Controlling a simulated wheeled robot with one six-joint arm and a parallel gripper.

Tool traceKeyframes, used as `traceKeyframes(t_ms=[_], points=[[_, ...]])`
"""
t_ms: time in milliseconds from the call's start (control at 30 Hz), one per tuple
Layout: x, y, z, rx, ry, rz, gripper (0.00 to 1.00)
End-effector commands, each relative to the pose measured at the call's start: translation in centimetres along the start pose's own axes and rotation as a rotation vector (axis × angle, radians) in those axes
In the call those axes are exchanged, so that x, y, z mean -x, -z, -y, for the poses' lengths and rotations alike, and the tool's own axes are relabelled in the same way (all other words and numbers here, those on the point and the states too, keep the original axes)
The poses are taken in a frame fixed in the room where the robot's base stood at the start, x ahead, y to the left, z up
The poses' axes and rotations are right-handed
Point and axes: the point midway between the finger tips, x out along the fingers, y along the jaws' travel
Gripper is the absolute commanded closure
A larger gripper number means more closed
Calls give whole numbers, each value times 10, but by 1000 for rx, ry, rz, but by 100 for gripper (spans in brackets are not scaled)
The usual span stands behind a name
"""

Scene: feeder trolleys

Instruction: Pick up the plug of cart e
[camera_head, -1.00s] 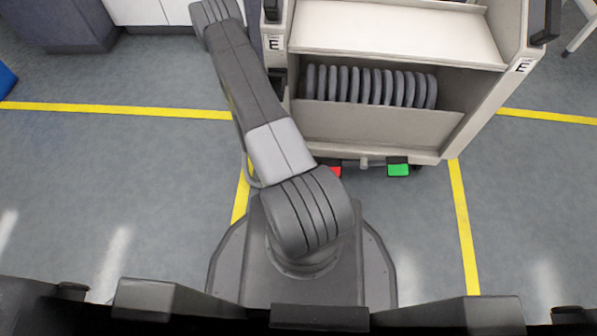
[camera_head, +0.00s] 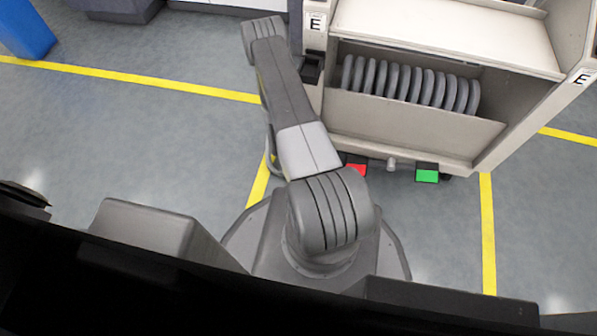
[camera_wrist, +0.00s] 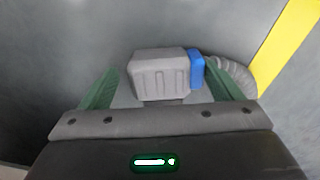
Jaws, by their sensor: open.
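The plug (camera_wrist: 160,75) is a grey ribbed block with a blue part (camera_wrist: 197,70) on its right side, joined to a grey corrugated hose (camera_wrist: 236,76). My gripper (camera_wrist: 163,80) has its green fingers apart, one on each side of the plug in the wrist view. I cannot tell whether they touch it. Cart e (camera_head: 415,125) is a beige trolley with "E" labels on its posts, in the upper right of the head view. The plug and my fingers are hidden in the head view.
Several grey coils or discs (camera_head: 410,82) stand in the cart's bin. A red pedal (camera_head: 356,169) and a green pedal (camera_head: 427,175) sit at its foot. Yellow floor lines (camera_head: 130,78) mark the bay. A blue object (camera_head: 25,30) stands at far left; open floor lies left of my arm.

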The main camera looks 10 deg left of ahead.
Motion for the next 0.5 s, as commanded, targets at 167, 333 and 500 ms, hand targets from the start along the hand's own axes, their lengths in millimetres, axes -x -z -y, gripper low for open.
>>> traceKeyframes(t_ms=[167, 333, 500], points=[[-15, -1, 0, 0, 0, 1, 15], [-14, -1, 0, 0, 0, 1, 18], [-14, -1, 0, 0, 0, 1, 52]])
